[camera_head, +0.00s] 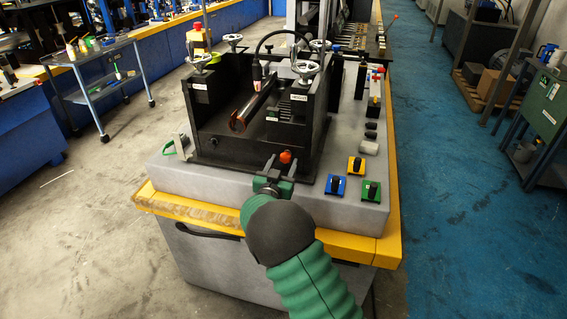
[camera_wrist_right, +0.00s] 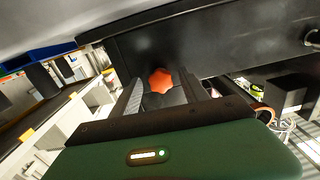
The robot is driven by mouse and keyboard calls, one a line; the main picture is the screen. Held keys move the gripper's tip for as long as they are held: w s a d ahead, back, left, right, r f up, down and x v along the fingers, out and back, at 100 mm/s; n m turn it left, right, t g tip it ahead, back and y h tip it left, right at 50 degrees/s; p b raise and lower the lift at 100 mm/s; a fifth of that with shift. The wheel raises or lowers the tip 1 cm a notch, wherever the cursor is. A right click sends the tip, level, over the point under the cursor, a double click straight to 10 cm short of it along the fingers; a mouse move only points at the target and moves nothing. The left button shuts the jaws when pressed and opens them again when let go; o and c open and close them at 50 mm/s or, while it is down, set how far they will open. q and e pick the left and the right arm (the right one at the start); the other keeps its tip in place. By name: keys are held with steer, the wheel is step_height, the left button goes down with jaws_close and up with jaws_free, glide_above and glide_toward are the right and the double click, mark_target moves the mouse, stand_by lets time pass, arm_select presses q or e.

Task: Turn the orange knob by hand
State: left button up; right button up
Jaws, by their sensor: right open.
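The orange knob (camera_head: 286,156) sits low on the front of the black fixture (camera_head: 222,156). It also shows as a lobed knob in the right wrist view (camera_wrist_right: 160,80). My right gripper (camera_head: 279,172) reaches in from the front and is open, with its fingers pointing at the knob. In the right wrist view, the knob appears between the two fingers (camera_wrist_right: 165,92); I cannot tell whether either finger touches it. My left gripper is not in view.
The fixture stands on a grey bench top with a yellow edge (camera_head: 388,225). Blue (camera_head: 336,186), yellow (camera_head: 356,166) and green (camera_head: 371,191) switch blocks lie right of the gripper. Several handwheels top the fixture. A tube (camera_head: 250,108) lies inside it.

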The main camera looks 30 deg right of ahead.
steer(key=p+v, duration=0.1)
steer(key=v, duration=0.4)
steer(key=shift+s+a, duration=0.2)
steer(key=shift+a, duration=0.05)
steer(key=p+v, duration=0.1)
steer(key=v, duration=1.6)
steer(key=w+a+n+g+y+p, duration=0.1)
steer(key=w+a+n+y+p, duration=0.1)
steer(key=a+n+y+p, duration=0.6)
steer(key=s+d+n+g+y+p, duration=0.1)
steer(key=s+g, duration=0.3)
steer(key=s, duration=0.5)
steer(key=s+d+n+g+y+p, duration=0.1)
steer(key=s+g+y, duration=0.3)
steer(key=s, duration=0.6)
steer(key=shift+d+p, duration=0.3)
steer(key=shift+d, duration=0.55)
